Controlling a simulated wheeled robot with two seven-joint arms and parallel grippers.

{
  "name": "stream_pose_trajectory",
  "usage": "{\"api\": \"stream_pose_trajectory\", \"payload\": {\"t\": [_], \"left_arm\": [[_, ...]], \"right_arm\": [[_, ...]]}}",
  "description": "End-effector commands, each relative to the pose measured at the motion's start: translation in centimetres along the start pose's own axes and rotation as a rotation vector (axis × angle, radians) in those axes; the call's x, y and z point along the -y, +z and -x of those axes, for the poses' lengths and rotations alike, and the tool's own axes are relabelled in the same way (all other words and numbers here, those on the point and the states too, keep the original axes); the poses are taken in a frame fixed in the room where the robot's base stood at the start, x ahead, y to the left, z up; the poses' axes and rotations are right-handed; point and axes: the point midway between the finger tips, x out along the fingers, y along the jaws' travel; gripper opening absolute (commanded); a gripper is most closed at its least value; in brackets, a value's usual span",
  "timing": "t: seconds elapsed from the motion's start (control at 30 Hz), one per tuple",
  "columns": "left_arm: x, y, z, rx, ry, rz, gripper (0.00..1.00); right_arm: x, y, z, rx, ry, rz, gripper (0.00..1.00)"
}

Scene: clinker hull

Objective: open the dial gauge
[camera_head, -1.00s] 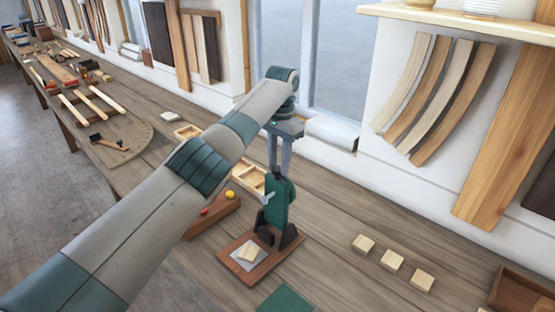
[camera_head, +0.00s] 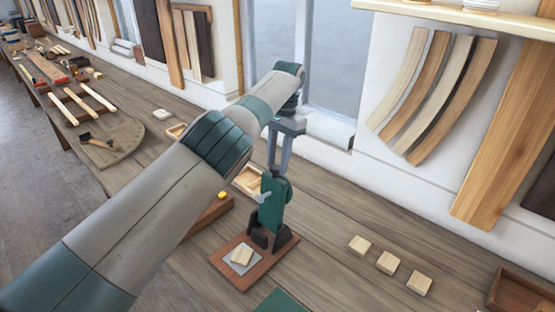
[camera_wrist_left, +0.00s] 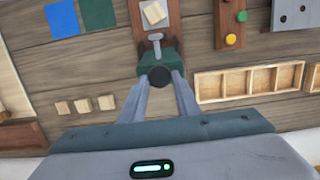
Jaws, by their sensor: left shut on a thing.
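The dial gauge (camera_head: 272,208) has a green body between dark brackets on a reddish wooden base (camera_head: 231,276), with a small grey lever at its front. A pale wood block (camera_head: 242,256) lies on the base's grey plate. My left gripper (camera_head: 276,172) comes down from above and is shut on the gauge's top end. In the left wrist view its fingers (camera_wrist_left: 160,82) close on a black round knob (camera_wrist_left: 159,76) at the end of the green body (camera_wrist_left: 165,57). The fingers partly hide the knob in the head view. My right gripper is not in view.
Several pale blocks (camera_head: 388,262) lie to the right of the gauge. A wooden compartment tray (camera_wrist_left: 247,83) and a red-brown box with coloured buttons (camera_wrist_left: 230,22) stand beside it. A green square (camera_head: 281,302) lies in front. The wall with windows is behind.

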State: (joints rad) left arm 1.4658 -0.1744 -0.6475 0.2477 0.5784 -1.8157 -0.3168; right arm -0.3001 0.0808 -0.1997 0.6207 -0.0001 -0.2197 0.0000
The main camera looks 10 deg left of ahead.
Motion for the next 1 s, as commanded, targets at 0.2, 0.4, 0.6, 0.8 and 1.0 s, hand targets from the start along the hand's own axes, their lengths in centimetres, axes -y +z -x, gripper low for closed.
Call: {"api": "stream_pose_trajectory", "payload": {"t": [0.2,0.4,0.6,0.8,1.0], "left_arm": [[-0.2,0.2,-0.8,0.013,0.009,0.0,0.0],[-0.2,0.1,-0.6,0.009,0.007,0.0,0.47],[-0.1,0.1,-0.3,0.005,0.004,0.0,0.47],[0.1,0.2,0.7,0.003,0.003,0.001,0.47],[0.4,0.8,3.0,0.003,0.004,0.005,0.47]], "right_arm": [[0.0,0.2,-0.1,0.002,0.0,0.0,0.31],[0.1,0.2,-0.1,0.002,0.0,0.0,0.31],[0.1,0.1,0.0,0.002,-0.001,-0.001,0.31],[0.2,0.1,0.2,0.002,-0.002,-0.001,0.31],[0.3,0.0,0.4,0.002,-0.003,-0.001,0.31]]}}
